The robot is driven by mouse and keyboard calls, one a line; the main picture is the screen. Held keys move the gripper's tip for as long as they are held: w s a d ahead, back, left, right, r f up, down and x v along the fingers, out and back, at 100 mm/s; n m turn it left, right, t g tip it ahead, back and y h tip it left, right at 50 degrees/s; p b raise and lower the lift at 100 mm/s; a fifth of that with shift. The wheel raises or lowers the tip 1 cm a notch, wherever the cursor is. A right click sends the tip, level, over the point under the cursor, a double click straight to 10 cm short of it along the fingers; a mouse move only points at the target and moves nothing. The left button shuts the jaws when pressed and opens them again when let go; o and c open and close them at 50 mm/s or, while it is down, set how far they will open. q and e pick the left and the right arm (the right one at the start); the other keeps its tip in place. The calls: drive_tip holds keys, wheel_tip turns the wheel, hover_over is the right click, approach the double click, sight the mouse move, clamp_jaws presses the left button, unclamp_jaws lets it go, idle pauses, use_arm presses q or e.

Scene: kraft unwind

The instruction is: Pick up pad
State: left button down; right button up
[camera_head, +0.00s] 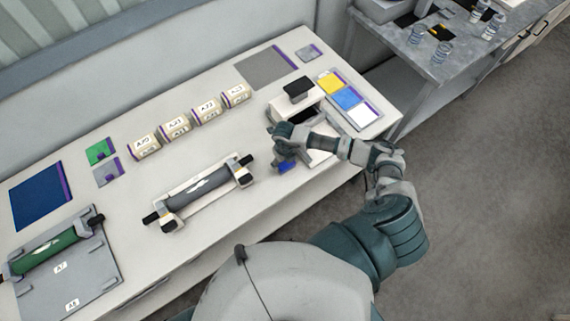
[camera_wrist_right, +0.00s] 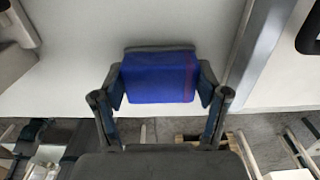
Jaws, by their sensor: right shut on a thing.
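A blue pad (camera_wrist_right: 158,78) with a thin reddish-purple line near its right side sits between the fingers of my right gripper (camera_wrist_right: 160,95) in the right wrist view. The fingers are shut on it from both sides. The gripper hides most of the pad there. I cannot tell whether the pad touches the table. My left gripper is not in view.
A white device with a black top (camera_head: 298,88) stands just behind my right gripper. A tray of yellow, blue and white cards (camera_head: 347,98) lies to its right. A grey roll on a cradle (camera_head: 205,188) lies to the left. Several labelled rolls (camera_head: 190,120) stand behind.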

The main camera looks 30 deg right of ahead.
sight(284, 162)
drive_tip(key=shift+r, duration=0.65)
wheel_tip(284, 162, up, 2)
drive_tip(key=shift+r+b, duration=0.1)
drive_tip(key=shift+b, duration=0.5)
drive_tip(key=s+a+b, duration=0.1)
drive_tip(key=s+a, duration=0.2)
drive_tip(key=s, duration=0.4)
drive_tip(key=s+a+r+b, duration=0.1)
drive_tip(key=s+a, duration=0.2)
drive_tip(key=s, duration=0.4)
drive_tip(key=shift+s+a+r, duration=0.25)
drive_tip(key=shift+s+a, duration=0.05)
drive_tip(key=shift+s, duration=0.05)
